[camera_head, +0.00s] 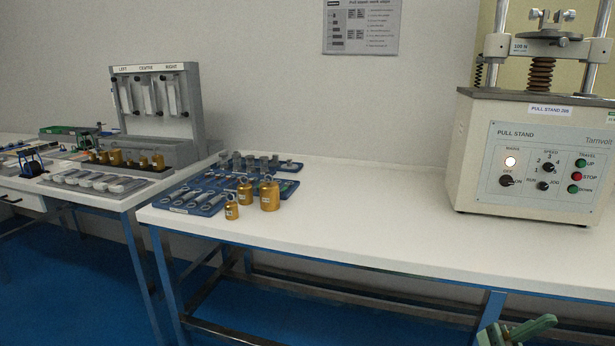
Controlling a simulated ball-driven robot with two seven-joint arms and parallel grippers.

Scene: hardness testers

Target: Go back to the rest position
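Only a small green and grey part of what looks like my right gripper (515,331) shows at the bottom right edge, low in front of the table. Most of it is cut off by the frame, so I cannot tell whether it is open or shut. Nothing is visibly held in it. My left gripper is not in view.
The white table (350,220) has wide clear room in the middle. A pull stand (540,155) stands at its right. Brass weights (269,194) and blue trays (190,202) sit at its left. A second table (95,201) bears a grey rack (190,95).

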